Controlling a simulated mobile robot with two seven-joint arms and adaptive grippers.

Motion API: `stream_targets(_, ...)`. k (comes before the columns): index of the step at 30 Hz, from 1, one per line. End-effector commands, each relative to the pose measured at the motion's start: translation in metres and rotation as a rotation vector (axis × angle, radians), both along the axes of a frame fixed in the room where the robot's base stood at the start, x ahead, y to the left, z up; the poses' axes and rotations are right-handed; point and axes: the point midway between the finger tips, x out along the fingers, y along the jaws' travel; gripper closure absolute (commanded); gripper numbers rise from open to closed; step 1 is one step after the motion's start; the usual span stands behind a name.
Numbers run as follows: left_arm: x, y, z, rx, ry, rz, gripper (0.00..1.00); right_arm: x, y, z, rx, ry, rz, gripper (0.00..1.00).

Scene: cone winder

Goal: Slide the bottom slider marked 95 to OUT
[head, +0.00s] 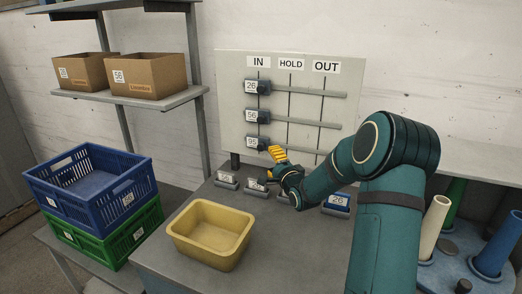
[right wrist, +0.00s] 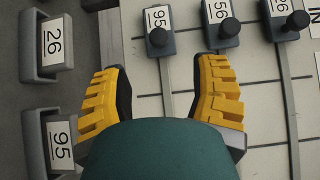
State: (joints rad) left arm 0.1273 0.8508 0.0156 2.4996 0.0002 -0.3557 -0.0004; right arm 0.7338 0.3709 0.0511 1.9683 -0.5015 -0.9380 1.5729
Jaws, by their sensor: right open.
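A pale board (head: 235,130) carries columns marked IN, HOLD and OUT and three horizontal rails. The bottom slider marked 95 (head: 254,142) sits under IN, its dark knob out from the board. It also shows in the right wrist view (right wrist: 158,32), beyond the fingertips. The sliders marked 56 (head: 253,116) and 26 (head: 253,87) are under IN too. My right gripper (head: 277,154) is open, its yellow fingers just below and right of the 95 knob. In the right wrist view, the open fingers (right wrist: 165,90) stand either side of the bottom rail, with nothing between them. My left gripper is not in view.
Blue (head: 70,205) and green (head: 95,250) crates are stacked at left. Cones (head: 434,222) stand at right.

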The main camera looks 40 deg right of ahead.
Motion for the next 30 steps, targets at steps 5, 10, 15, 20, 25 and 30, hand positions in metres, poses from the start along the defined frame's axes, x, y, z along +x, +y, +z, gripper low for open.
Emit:
stream_targets(5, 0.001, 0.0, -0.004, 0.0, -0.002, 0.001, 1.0, 0.035, -0.011, -0.001, 0.001, -0.001, 0.0, 0.4)
stream_targets(10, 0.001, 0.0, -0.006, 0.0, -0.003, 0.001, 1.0, 0.064, -0.02, -0.002, 0.0, 0.0, 0.0, 0.4)
stream_targets(15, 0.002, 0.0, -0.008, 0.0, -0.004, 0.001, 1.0, 0.085, -0.027, -0.002, 0.001, 0.001, -0.001, 0.4)
stream_targets(20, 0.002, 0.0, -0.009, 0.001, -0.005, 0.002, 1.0, 0.097, -0.031, -0.001, 0.001, 0.002, -0.001, 0.4)
stream_targets(25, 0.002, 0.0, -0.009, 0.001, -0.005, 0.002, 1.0, 0.101, -0.033, -0.001, 0.001, 0.002, -0.001, 0.4)
stream_targets(30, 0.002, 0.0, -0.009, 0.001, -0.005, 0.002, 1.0, 0.101, -0.032, -0.001, 0.001, 0.002, -0.001, 0.4)
